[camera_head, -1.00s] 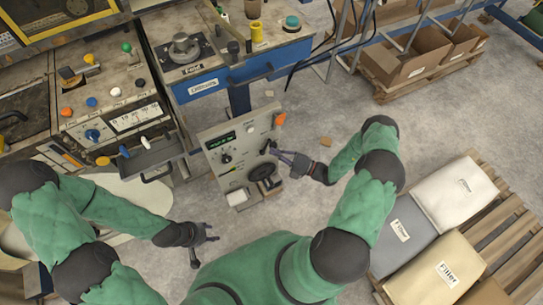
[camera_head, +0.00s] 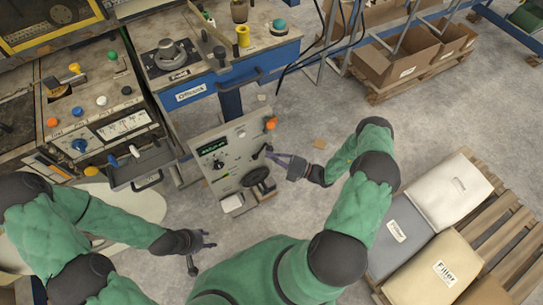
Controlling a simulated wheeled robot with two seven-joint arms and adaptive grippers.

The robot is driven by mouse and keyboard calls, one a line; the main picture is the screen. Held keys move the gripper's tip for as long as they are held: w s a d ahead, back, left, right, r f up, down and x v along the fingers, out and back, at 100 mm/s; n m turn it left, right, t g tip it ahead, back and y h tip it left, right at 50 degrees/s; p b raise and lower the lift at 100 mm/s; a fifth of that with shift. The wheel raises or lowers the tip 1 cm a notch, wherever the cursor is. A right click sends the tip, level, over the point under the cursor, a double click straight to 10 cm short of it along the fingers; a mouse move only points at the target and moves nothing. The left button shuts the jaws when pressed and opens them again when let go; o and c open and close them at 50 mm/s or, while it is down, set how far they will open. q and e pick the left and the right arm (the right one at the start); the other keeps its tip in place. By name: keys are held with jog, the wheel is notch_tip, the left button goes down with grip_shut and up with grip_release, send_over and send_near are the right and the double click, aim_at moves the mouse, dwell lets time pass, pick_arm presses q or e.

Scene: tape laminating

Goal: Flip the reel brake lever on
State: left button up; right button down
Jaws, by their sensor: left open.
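A grey control panel (camera_head: 207,137) with a green-lit display stands low in the middle. A small black lever (camera_head: 262,151) sticks out on its right half, above a black handwheel (camera_head: 255,177); its label is too small to read, so I cannot tell for sure that it is the reel brake lever. My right gripper (camera_head: 272,157) is at the panel's right side, its fingertips close to this lever; contact and finger gap are unclear. My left gripper (camera_head: 209,240) is open and empty, below and left of the panel, over the floor.
An orange knob (camera_head: 271,123) sits at the panel's upper right corner. A blue workbench (camera_head: 190,94) is behind it, and a machine console (camera_head: 97,108) with coloured knobs is at the left. A pallet with filler bags (camera_head: 448,274) is at the right.

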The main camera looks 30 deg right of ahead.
notch_tip(320, 180, up, 3)
jog(key=s+a+p, duration=0.2)
jog(key=a+p, duration=0.1)
jog(key=s+d+f, duration=0.5)
jog(key=s, duration=0.1)
jog(key=shift+s+d+p, duration=0.3)
jog(key=shift+s+d, duration=0.05)
jog(key=shift+s, duration=0.05)
jog(key=shift+f, duration=0.1)
